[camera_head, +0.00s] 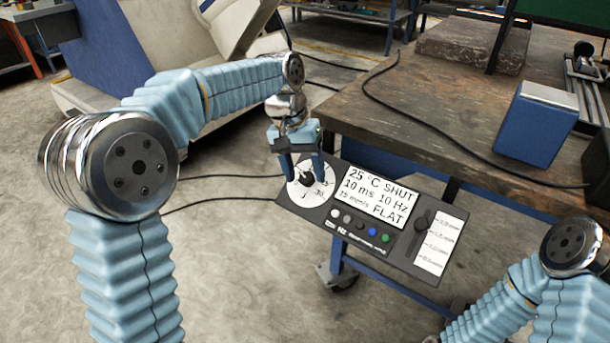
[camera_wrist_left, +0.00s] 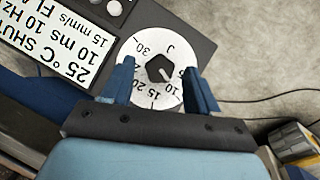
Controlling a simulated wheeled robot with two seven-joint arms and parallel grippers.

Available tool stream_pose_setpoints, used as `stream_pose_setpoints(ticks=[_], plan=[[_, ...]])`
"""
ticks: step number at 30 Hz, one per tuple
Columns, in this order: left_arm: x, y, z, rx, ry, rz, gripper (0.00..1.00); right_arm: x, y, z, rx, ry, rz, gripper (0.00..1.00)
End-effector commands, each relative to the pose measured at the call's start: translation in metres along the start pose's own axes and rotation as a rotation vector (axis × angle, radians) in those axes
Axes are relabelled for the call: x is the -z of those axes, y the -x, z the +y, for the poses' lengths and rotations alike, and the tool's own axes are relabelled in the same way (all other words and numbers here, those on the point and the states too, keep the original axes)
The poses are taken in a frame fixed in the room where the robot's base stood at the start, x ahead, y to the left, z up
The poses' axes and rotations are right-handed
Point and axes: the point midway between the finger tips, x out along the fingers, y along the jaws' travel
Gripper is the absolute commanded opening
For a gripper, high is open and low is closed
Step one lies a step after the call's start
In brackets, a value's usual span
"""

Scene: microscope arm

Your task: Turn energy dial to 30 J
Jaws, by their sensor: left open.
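The energy dial (camera_head: 324,190) is a round white face marked in J on the left end of a dark control panel (camera_head: 292,211). In the left wrist view, the dial (camera_wrist_left: 148,58) shows 30 at its upper left and lower numbers along its bottom edge. A black knob (camera_wrist_left: 158,68) sits at its centre, with a white mark towards the lower right; I cannot tell the exact reading. My left gripper (camera_head: 303,172) is open over the dial. Its blue fingers (camera_wrist_left: 159,70) stand either side of the knob, apart from it. My right gripper is out of view.
The panel also carries a white text display (camera_head: 377,195), several small buttons and a slider (camera_head: 422,222). A worn workbench (camera_head: 440,110) with a blue box (camera_head: 535,125) stands behind. Cables lie on the floor; my right arm is at the lower right.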

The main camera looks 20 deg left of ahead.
Motion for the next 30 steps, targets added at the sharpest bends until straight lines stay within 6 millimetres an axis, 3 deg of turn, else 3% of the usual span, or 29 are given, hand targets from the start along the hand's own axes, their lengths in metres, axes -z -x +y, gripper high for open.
stream_pose_setpoints(ticks=[4,12,23,30], plan=[[-0.0001,-0.0103,0.0001,0.000,0.000,0.000,0.60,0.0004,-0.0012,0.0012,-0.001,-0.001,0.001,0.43],[-0.0001,-0.0114,0.0002,0.000,-0.001,0.000,0.60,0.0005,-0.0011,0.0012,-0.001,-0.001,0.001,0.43],[0.0000,-0.0110,0.0002,0.000,-0.001,0.001,0.06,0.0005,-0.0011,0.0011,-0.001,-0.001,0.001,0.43],[0.0001,-0.0104,0.0004,0.010,-0.015,0.001,0.04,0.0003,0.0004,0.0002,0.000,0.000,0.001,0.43]])
